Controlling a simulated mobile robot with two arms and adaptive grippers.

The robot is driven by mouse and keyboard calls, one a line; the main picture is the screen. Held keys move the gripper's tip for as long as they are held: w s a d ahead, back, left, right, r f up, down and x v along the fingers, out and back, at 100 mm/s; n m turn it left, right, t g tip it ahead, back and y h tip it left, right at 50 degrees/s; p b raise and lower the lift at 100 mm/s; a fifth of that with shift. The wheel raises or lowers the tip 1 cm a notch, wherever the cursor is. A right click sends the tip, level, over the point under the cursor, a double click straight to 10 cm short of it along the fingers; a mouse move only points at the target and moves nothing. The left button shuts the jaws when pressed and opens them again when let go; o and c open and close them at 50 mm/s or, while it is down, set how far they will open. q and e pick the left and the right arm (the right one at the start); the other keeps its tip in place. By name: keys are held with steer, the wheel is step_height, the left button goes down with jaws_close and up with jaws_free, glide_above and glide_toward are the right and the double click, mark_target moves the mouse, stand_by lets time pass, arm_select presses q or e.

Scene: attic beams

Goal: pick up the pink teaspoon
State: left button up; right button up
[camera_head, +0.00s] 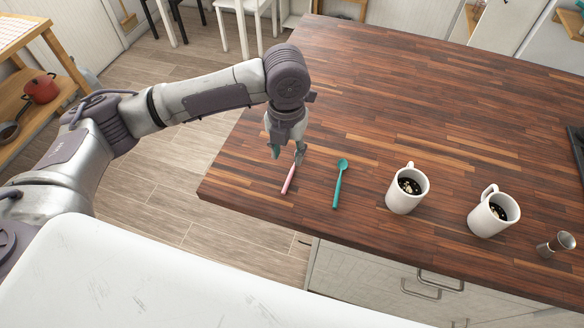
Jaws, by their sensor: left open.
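The pink teaspoon (289,178) lies on the wooden counter near its left front corner, its handle pointing toward the front edge. My left gripper (286,152) is open, pointing down right at the upper end of the spoon. Its fingers hide part of that end, and I cannot tell whether they touch it. A teal teaspoon (338,188) lies just to the right, apart from the gripper. My right gripper is not in view.
Two white mugs with dark contents, a nearer-left one (395,198) and one further right (480,220), stand on the wooden counter (400,100). A small metal cup (562,241) is at the far right.

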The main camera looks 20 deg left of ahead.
mark_target(290, 176)
arm_select(q)
step_height(290, 176, down, 3)
steer(key=shift+r, duration=0.15)
steer(key=shift+f, duration=0.35)
step_height(290, 176, down, 2)
steer(key=shift+w+d+f+p, duration=0.15)
steer(key=shift+f+p, duration=0.1)
steer(key=shift+p, duration=0.8)
step_height(290, 176, down, 2)
steer(key=shift+f, duration=0.45)
jaws_close()
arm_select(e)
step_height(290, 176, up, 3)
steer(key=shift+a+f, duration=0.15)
